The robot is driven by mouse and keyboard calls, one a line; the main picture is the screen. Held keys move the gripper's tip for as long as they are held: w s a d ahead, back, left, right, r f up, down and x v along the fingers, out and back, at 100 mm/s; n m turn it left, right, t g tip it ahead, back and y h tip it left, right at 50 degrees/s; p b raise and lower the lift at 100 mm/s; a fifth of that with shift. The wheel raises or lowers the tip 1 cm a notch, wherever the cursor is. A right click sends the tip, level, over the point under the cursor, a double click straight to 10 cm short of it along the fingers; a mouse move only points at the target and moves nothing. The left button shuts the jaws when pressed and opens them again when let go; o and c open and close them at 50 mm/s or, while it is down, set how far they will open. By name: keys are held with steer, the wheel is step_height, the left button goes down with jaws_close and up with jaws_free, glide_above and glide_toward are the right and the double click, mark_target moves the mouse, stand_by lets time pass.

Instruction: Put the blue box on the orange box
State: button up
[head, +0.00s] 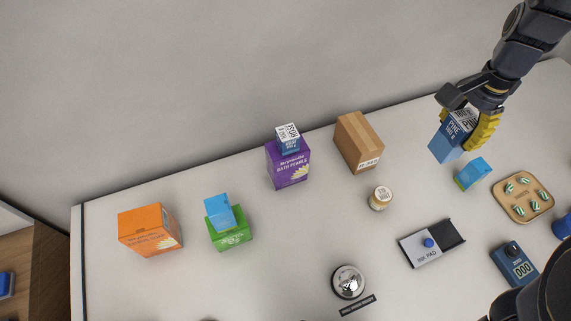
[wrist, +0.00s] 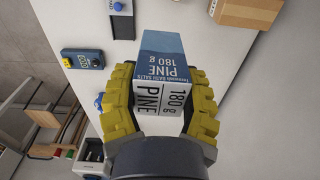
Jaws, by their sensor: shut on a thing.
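My gripper (head: 466,122) is at the upper right in the head view. Its yellow fingers are shut on a blue box (head: 446,145) with a white end. In the wrist view, the blue box (wrist: 168,52) sits between the fingers (wrist: 160,98) and reads "PINE 180 g". It appears to be held above the counter. The orange box (head: 146,231) stands on the counter at the far left, well away from my gripper. Its visible top is bare.
A green box (head: 232,238) with a light-blue box (head: 219,211) on it stands beside the orange box. A purple box (head: 288,171) with a small blue box on top, a brown carton (head: 355,142) and a jar (head: 380,198) stand between. A blue-green box (head: 472,174) is near my gripper.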

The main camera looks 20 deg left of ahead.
steer(key=a+r+n, duration=0.1)
steer(key=a+n, duration=0.4)
steer(key=a, duration=1.1)
steer(key=n, duration=1.3)
glide_above(154, 216)
step_height(154, 216, down, 13)
